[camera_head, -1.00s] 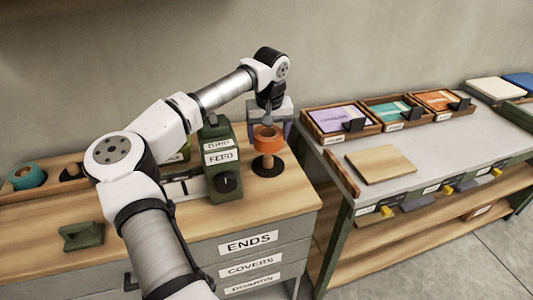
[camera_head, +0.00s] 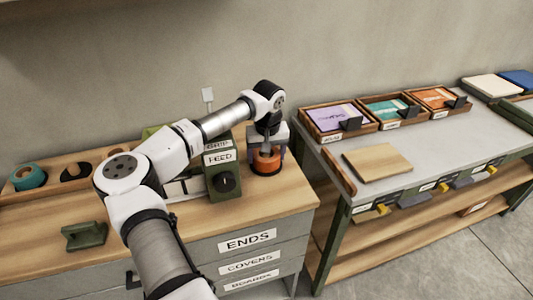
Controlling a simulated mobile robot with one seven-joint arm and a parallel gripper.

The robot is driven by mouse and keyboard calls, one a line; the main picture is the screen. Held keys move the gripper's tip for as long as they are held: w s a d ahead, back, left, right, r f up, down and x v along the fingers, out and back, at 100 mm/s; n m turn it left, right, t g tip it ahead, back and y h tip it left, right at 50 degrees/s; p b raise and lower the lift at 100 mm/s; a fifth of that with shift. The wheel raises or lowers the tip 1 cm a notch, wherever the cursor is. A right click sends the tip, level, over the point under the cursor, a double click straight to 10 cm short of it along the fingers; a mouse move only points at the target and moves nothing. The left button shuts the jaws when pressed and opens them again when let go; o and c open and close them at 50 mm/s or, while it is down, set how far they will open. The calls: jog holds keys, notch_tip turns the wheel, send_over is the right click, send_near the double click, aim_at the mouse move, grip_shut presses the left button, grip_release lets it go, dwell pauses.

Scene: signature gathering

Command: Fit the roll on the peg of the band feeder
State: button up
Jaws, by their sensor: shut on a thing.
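The orange roll (camera_head: 266,162) sits low at the right end of the wooden bench, beside the green band feeder (camera_head: 226,178) labelled FEED. The roll appears to be around the feeder's peg, close over its dark round base (camera_head: 268,172); the peg itself is hidden by the roll and my gripper. My gripper (camera_head: 266,151) points down from above and is shut on the roll. The fingertips are small and partly hidden at the roll's top.
A wooden tray (camera_head: 60,197) at the left holds a teal roll (camera_head: 29,178). A green block (camera_head: 84,236) lies on the bench front. A grey table (camera_head: 420,165) at the right bears trays of cards and a board (camera_head: 377,163).

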jog(key=o, duration=1)
jog(key=shift+r, duration=0.1)
jog(key=shift+r+p, duration=0.3)
jog(key=shift+p, duration=0.15)
jog(key=r+b, duration=0.1)
jog(key=r, duration=0.3)
jog(key=s+r+b, duration=0.1)
jog(key=r, duration=0.6)
jog(key=shift+s+d+r+b, duration=0.15)
jog(key=shift+s+r+b, duration=0.05)
jog(key=shift+r+b, duration=0.2)
jog(key=shift+d, duration=0.1)
